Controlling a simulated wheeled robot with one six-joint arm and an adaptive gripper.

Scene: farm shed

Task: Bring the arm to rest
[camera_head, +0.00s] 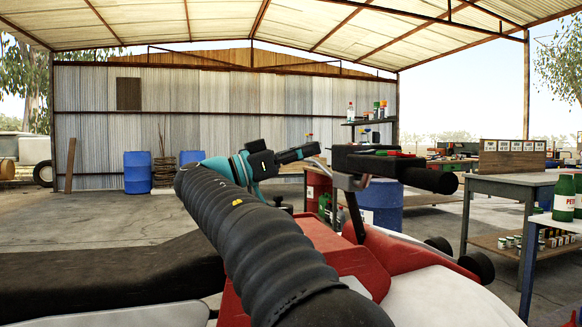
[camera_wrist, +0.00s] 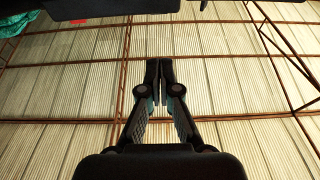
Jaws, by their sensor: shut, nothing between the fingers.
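My gripper (camera_wrist: 158,72) shows in the middle of the wrist view. Its two dark fingers meet at the tips, with nothing between them. In the head view my arm, with a black ribbed sleeve and teal and black joints, rises across the middle of the picture. I cannot make out the fingertips clearly there.
A blue drum (camera_head: 381,205) and a red drum (camera_head: 318,189) stand behind my arm. Another blue drum (camera_head: 137,173) stands by the back wall. The floor at left is open.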

